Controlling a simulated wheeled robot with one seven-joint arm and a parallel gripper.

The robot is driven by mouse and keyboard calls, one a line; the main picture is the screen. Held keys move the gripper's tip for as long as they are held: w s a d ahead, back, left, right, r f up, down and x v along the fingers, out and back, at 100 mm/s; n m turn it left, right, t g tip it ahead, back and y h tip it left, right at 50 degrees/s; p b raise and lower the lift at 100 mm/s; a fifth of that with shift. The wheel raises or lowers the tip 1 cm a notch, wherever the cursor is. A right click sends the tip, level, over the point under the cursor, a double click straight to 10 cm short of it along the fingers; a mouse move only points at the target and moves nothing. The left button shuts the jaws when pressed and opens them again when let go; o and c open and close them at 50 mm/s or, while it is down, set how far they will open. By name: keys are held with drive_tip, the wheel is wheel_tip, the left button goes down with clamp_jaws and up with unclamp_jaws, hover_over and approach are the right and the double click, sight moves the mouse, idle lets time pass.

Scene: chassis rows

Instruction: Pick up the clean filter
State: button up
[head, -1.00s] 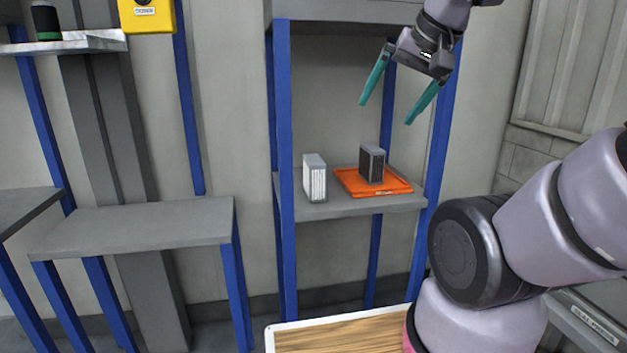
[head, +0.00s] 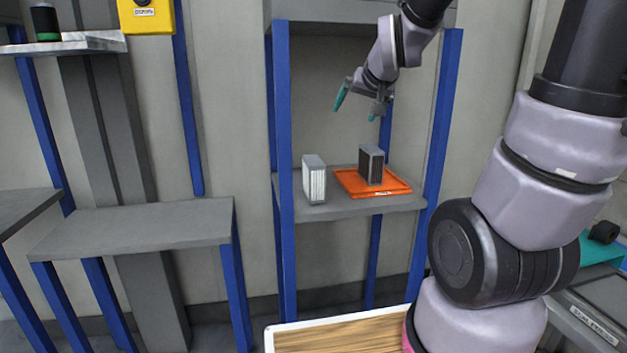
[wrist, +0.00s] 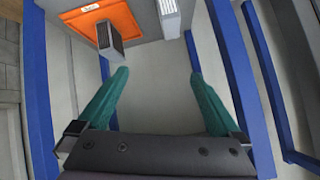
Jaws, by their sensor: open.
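The clean filter, a white pleated block with a grey frame (head: 314,180), stands upright on the left of the grey shelf. It also shows at the top of the wrist view (wrist: 168,16). A dark filter (head: 371,165) stands on an orange tray (head: 399,187) to its right; it shows in the wrist view too (wrist: 108,40). My gripper (head: 356,107) is open and empty, above the shelf and the dark filter, with its teal fingers (wrist: 158,92) apart. It touches neither filter.
Blue posts (head: 284,130) stand at both sides of the shelf (head: 340,206), and a grey upper panel (head: 345,12) lies above. A lower grey bench (head: 130,226) stands to the left. A wood-topped surface (head: 340,338) is in front.

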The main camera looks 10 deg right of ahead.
drive_tip(key=w+f+t, duration=0.1)
drive_tip(key=w+f, duration=0.3)
drive_tip(key=w, duration=0.3)
drive_tip(key=n+t, duration=0.3)
drive_tip(key=t, duration=0.3)
approach(313, 160)
drive_tip(key=shift+d+f, duration=0.25)
drive_tip(key=shift+d, duration=0.15)
drive_tip(key=shift+s+a+f, duration=0.1)
drive_tip(key=shift+a+f, duration=0.1)
drive_tip(key=shift+f, duration=0.05)
drive_tip(key=shift+a+f+t, duration=0.1)
drive_tip(key=shift+t, duration=0.2)
drive_tip(key=w, duration=1)
drive_tip(key=shift+w+a, duration=0.25)
drive_tip(key=shift+w, duration=0.1)
clamp_jaws()
